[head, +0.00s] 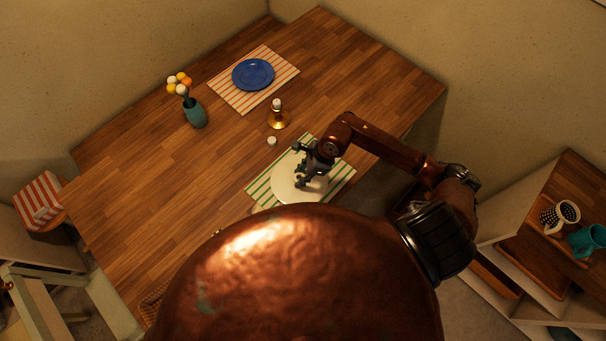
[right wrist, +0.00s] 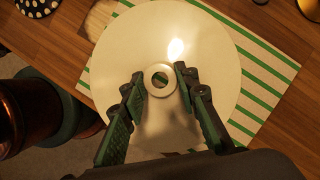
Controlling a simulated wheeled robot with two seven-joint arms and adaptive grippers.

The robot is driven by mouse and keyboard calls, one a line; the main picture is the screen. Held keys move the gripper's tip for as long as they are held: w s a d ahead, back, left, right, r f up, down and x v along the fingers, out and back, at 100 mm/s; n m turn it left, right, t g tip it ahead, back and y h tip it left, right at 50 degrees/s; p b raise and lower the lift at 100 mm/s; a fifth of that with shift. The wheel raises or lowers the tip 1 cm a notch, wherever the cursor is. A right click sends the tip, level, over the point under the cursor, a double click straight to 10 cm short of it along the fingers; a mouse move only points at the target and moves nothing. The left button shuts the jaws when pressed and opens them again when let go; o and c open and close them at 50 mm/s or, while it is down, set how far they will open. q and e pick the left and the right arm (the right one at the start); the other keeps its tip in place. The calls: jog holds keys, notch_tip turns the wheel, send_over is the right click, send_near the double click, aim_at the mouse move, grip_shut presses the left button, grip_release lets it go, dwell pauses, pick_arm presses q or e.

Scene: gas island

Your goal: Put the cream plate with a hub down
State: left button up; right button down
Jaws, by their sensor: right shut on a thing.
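The cream plate (head: 284,186) is over the green-striped placemat (head: 340,176) at the near edge of the table. Its raised hub, with a round hole, shows in the right wrist view (right wrist: 160,80). My right gripper (head: 303,176) is shut on the hub, with one finger on each side of it in the wrist view (right wrist: 158,88). The plate looks about level and covers much of the mat. I cannot tell whether its underside touches the mat. My copper body hides the near part of the mat. My left gripper is out of view.
A brass candle holder (head: 278,121) and a small white piece (head: 271,141) stand behind the plate. A blue plate (head: 253,74) lies on a red-striped placemat (head: 225,88), near a teal vase (head: 196,114). The table's left half is clear. A shelf (head: 545,240) with cups stands right.

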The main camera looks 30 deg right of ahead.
aim_at(303, 175)
jog(key=f, duration=0.1)
jog(key=w+d+f, duration=0.1)
jog(key=w+f, duration=0.1)
jog(key=shift+w+d+f, duration=0.2)
jog(key=shift+d+f, duration=0.15)
jog(key=shift+d, duration=0.05)
jog(key=shift+w+d+f+p, duration=0.15)
jog(key=shift+f+p, duration=0.25)
jog(key=shift+f, duration=1.4)
jog(key=c, duration=1.5)
grip_release()
jog(key=shift+f, duration=0.1)
jog(key=v, duration=1.2)
jog(key=shift+b, duration=0.35)
